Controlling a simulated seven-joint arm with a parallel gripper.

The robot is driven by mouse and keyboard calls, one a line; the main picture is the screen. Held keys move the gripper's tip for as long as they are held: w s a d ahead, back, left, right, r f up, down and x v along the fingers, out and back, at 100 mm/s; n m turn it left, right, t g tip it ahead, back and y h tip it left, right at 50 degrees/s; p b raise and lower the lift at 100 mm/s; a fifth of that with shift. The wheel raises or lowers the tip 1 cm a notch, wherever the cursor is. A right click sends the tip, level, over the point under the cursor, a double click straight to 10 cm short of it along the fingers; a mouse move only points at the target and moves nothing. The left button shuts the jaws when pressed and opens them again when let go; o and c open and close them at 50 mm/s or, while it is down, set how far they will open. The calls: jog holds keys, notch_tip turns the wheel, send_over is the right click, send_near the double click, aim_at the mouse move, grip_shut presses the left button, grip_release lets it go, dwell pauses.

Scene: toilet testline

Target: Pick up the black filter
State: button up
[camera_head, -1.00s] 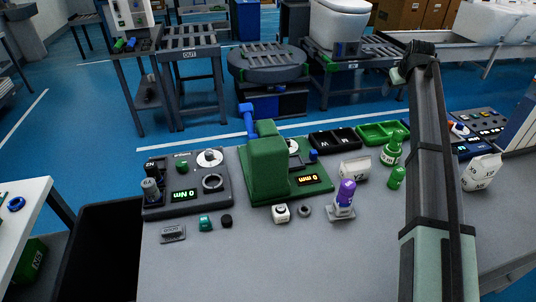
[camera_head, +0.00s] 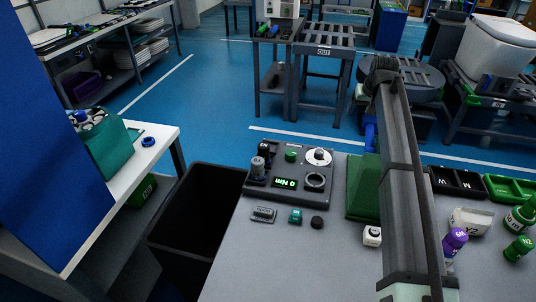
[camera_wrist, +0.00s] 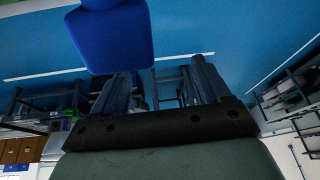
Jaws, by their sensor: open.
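A small round black piece (camera_head: 317,222), which could be the black filter, lies on the grey worktable (camera_head: 265,262) in the head view. It is right of a small teal piece (camera_head: 295,215) and in front of the torque tester with a green "0 Nm" display (camera_head: 286,183). My gripper (camera_wrist: 160,88) shows in the wrist view with its two dark fingers apart and nothing between them. A blue rounded part (camera_wrist: 112,35) is beyond the left finger. The head view does not show my fingers; my arm rises across its right side. The black piece is not in the wrist view.
A black bin (camera_head: 195,215) stands left of the worktable. A white side table (camera_head: 125,185) holds a teal container (camera_head: 103,145).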

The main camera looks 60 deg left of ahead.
jog(key=s+a+n+g+h, duration=0.1)
jog(key=s+a, duration=0.3)
jog(key=s, duration=0.4)
jog(key=s+a+n+g+h, duration=0.1)
jog(key=s+a, duration=0.4)
jog(key=s, duration=0.4)
jog(key=n+h, duration=0.2)
jog(key=n, duration=0.1)
send_over(264, 145)
jog(key=f, duration=0.7)
jog(key=shift+w+d+f, duration=0.1)
jog(key=shift+w+f, duration=0.15)
jog(key=shift+w, duration=0.05)
jog(key=shift+s+a+f, duration=0.1)
jog(key=shift+s+f, duration=0.05)
jog(key=shift+f, duration=1.15)
jog(key=shift+s+a+f, duration=0.1)
jog(key=shift+s+f, duration=0.05)
jog(key=shift+f, duration=1.15)
jog(key=c, duration=1.2)
